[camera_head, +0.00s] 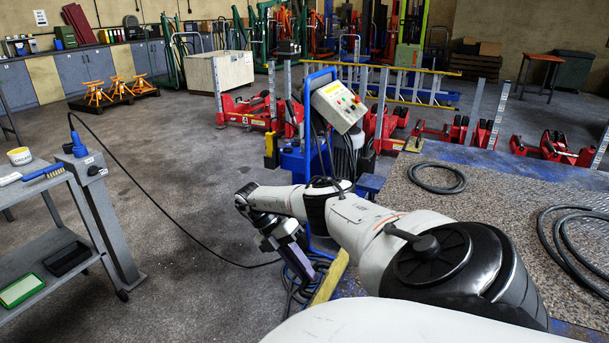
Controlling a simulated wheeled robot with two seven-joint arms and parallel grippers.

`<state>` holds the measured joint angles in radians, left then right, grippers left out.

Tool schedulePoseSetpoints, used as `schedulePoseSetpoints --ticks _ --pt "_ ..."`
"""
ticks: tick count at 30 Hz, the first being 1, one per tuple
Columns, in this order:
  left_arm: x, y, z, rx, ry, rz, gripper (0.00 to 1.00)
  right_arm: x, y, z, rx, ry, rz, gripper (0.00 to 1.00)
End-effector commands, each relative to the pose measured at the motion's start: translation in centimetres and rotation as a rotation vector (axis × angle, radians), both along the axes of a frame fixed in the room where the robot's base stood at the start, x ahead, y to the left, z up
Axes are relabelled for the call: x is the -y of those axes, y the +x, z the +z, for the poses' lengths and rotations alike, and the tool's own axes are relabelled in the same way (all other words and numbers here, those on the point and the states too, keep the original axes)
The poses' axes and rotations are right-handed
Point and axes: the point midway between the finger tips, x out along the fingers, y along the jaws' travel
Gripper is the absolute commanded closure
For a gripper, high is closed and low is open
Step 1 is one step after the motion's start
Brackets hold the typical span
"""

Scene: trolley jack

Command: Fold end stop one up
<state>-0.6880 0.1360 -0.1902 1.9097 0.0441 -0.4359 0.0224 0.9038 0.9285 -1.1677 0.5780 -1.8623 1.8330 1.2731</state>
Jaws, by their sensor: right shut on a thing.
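My right arm reaches in from the lower right, and my right gripper (304,273) points down beside the near left edge of the blue-edged platform. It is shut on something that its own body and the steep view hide. A narrow yellow bar (329,279) lies tilted just right of the gripper at the platform's edge. It looks like the end stop, but the contact between it and the fingers cannot be made out. My left gripper is out of view.
A blue control stand (338,104) with cables rises behind my gripper. Hoses (437,178) lie on the platform (490,190). A grey trolley (45,245) stands at left. A black cable (170,232) crosses the open floor between trolley and gripper.

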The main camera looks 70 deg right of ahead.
Motion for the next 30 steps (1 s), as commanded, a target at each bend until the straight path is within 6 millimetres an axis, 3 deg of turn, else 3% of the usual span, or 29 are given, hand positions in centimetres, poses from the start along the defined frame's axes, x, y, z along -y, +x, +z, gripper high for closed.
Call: schedulePoseSetpoints --ticks 1,4,20,25,30 --pt "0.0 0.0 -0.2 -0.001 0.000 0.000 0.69 -0.7 2.1 -1.0 0.074 0.006 0.018 0.81" --pt "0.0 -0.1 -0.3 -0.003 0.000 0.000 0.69 -0.7 2.1 -1.0 0.073 0.006 0.018 0.68" --pt "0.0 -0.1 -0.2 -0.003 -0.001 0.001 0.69 -0.6 2.0 -1.0 0.069 0.005 0.018 0.68" --pt "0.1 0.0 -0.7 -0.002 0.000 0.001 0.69 -0.5 3.2 0.5 0.075 0.004 0.017 0.68" --pt "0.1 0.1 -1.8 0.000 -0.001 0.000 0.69 -0.2 5.0 3.4 0.070 0.000 0.017 0.68"
